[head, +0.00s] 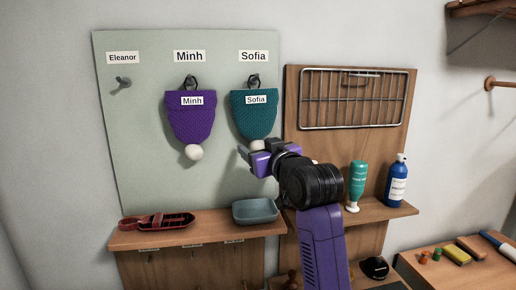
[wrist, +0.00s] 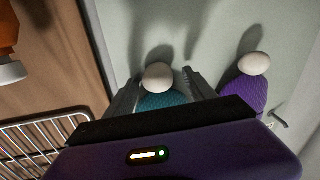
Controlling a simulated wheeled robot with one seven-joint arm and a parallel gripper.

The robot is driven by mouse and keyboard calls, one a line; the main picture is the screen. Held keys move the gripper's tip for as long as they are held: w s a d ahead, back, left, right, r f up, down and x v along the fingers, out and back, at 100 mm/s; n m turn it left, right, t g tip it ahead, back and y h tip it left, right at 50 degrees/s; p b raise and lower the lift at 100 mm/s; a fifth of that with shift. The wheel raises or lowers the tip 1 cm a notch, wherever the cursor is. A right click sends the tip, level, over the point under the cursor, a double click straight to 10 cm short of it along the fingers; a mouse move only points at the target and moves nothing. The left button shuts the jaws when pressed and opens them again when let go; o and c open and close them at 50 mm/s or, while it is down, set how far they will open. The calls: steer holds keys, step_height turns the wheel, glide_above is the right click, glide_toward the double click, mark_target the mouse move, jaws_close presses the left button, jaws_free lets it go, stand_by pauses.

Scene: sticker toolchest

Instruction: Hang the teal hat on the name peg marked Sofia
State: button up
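The teal hat (head: 254,118) hangs by a dark loop at the peg (head: 254,80) under the Sofia label (head: 253,56). It bears its own Sofia tag, and its white pompom hangs at the bottom. My gripper (head: 252,157) is just below and in front of the hat in the head view. In the wrist view, the open fingers stand on either side of the teal hat (wrist: 165,101) and its pompom (wrist: 158,77), with gaps visible. The fingers do not visibly press on it.
A purple hat (head: 190,118) tagged Minh hangs to the left under the Minh label. The Eleanor peg (head: 123,82) is bare. A wire rack (head: 355,98) is on the wooden panel at right. Below are a blue-grey tray (head: 255,211), a red item (head: 157,221) and bottles (head: 356,180).

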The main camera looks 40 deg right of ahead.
steer(key=shift+s, duration=0.15)
steer(key=s+a+r+t+h+b, duration=0.1)
steer(key=s+a+r+t+h, duration=0.15)
steer(key=s+r, duration=0.4)
steer(key=s+a+f+y, duration=0.1)
steer(key=s+a+f, duration=0.4)
steer(key=f, duration=0.3)
steer(key=s+a+f+t+y, duration=0.1)
steer(key=s+a+f+y, duration=0.1)
steer(key=s+a+f, duration=0.45)
steer(key=s+a+f+y, duration=0.1)
steer(key=s+a+f, duration=0.25)
steer(key=f, duration=0.65)
steer(key=s+a+f+n+g+y, duration=0.1)
steer(key=s+a+f, duration=0.4)
steer(key=s, duration=0.6)
steer(key=s+a+f+n+g+y, duration=0.2)
steer(key=s+a+f+g+y, duration=0.2)
steer(key=s+f, duration=0.6)
steer(key=shift+s+a, duration=0.45)
steer(key=shift+s, duration=0.05)
